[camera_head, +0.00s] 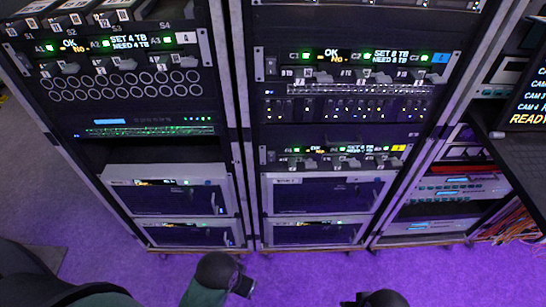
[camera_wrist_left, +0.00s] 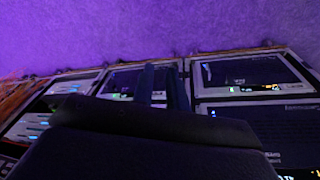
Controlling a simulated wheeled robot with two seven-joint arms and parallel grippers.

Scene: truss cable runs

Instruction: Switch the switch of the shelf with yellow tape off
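The shelf with the yellow tape (camera_head: 398,147) is a thin unit in the middle rack in the head view. It has a dark front with small green lights and lit text (camera_head: 335,150). Its switch is too small to make out, so I cannot tell its position. My left gripper (camera_head: 243,287) is low in the head view, in front of and below the racks, apart from the shelf. My right gripper (camera_head: 375,299) is partly cut off at the bottom edge. In the left wrist view, a large dark part of my arm (camera_wrist_left: 150,140) covers the lower middle.
Above in the middle rack is a shelf with a blue tag (camera_head: 440,58). The left rack has a shelf with a white tag (camera_head: 183,38). A dark screen (camera_head: 528,100) juts in at right. The purple floor (camera_head: 450,275) is clear in front.

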